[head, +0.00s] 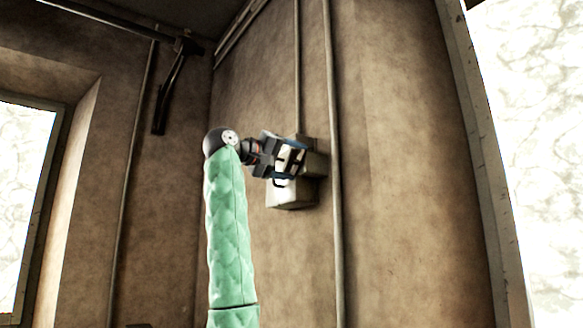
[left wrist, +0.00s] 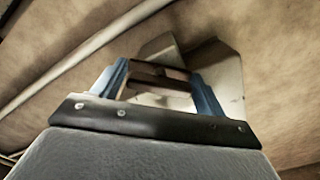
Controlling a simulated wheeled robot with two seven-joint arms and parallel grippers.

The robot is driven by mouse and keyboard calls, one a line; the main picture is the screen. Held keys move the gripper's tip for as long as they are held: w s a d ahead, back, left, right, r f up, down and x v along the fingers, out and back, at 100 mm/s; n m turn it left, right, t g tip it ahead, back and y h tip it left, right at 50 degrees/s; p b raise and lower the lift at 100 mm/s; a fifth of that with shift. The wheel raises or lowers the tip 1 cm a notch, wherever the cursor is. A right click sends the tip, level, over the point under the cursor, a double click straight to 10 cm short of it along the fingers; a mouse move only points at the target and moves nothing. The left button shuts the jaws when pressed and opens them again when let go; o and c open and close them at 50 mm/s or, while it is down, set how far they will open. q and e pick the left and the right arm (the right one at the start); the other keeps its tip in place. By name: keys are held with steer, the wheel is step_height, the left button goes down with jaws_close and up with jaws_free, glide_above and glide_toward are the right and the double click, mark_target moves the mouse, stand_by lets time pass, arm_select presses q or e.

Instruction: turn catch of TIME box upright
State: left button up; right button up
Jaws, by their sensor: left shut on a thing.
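The TIME box (head: 291,196) is a pale box on the wall in the middle of the head view, partly hidden behind my left gripper. It also shows in the left wrist view (left wrist: 222,72), just beyond the fingers. My left gripper (head: 291,160) is at the front of the box, and it shows in the left wrist view (left wrist: 163,80) with blue fingers. It is shut on a small dark bar, which appears to be the catch (left wrist: 160,76). The bar lies nearly level across the picture in the left wrist view. No lettering on the box is readable. My right gripper is not in view.
A thin conduit (head: 298,70) runs up the wall above the box, and a thicker pipe (head: 334,130) runs down just right of it. A dark bracket (head: 170,88) hangs on the left wall. Bright windows stand at both sides.

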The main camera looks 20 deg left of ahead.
arm_select(q)
steer(key=n+b, duration=0.1)
steer(key=n, duration=0.1)
steer(key=shift+a+n, duration=0.1)
steer(key=shift+n, duration=0.2)
steer(key=n+b, duration=0.2)
steer(key=n, duration=0.2)
steer(key=shift+n, duration=0.3)
steer(key=shift+n+b, duration=0.3)
steer(key=shift+n, duration=0.2)
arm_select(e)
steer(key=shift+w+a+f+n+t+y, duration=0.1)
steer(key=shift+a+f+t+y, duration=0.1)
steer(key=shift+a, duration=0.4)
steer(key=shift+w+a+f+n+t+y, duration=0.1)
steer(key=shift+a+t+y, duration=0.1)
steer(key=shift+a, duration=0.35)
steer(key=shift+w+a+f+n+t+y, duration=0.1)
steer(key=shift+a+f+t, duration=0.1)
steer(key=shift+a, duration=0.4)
arm_select(q)
steer(key=o, duration=0.7)
steer(key=shift+a, duration=0.1)
steer(key=shift+o, duration=0.2)
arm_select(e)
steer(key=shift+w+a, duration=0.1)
